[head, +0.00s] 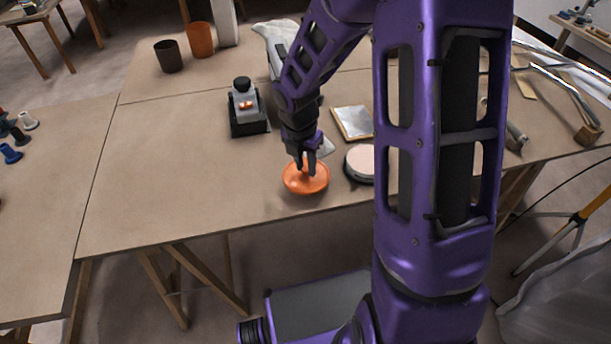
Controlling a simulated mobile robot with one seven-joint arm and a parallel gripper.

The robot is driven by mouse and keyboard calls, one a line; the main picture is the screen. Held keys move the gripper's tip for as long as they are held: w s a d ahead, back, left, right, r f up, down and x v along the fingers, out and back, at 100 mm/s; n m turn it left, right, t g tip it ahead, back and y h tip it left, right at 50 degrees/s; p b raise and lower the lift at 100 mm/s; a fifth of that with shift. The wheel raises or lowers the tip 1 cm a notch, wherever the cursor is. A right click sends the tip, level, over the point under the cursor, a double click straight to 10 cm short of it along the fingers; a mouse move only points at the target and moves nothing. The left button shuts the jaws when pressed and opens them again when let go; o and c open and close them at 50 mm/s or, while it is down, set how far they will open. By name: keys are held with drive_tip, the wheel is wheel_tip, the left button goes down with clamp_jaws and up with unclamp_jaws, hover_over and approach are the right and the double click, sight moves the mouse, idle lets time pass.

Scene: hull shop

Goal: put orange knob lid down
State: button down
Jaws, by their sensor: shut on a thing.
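The orange knob lid (306,183) is a round, shallow disc near the front edge of the wooden table. My gripper (306,168) is above its middle, pointing down, and is shut on its knob. The fingers hide most of the knob. I cannot tell whether the lid touches the table or hangs just above it.
A black and grey device (247,108) stands behind left. The table's left front is clear.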

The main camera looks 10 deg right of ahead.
sight(305, 170)
drive_tip(key=shift+f+b, duration=0.4)
drive_tip(key=shift+f, duration=1.15)
drive_tip(key=shift+f, duration=0.1)
drive_tip(key=shift+f, duration=0.15)
drive_tip(key=c, duration=0.7)
unclamp_jaws()
drive_tip(key=r+p, duration=0.1)
drive_tip(key=r, duration=0.3)
drive_tip(key=s+a+r+p, duration=0.1)
drive_tip(key=r, duration=0.3)
drive_tip(key=r+p, duration=0.1)
drive_tip(key=r, duration=0.3)
drive_tip(key=shift+s+a+r, duration=0.15)
drive_tip(key=shift+r, duration=0.05)
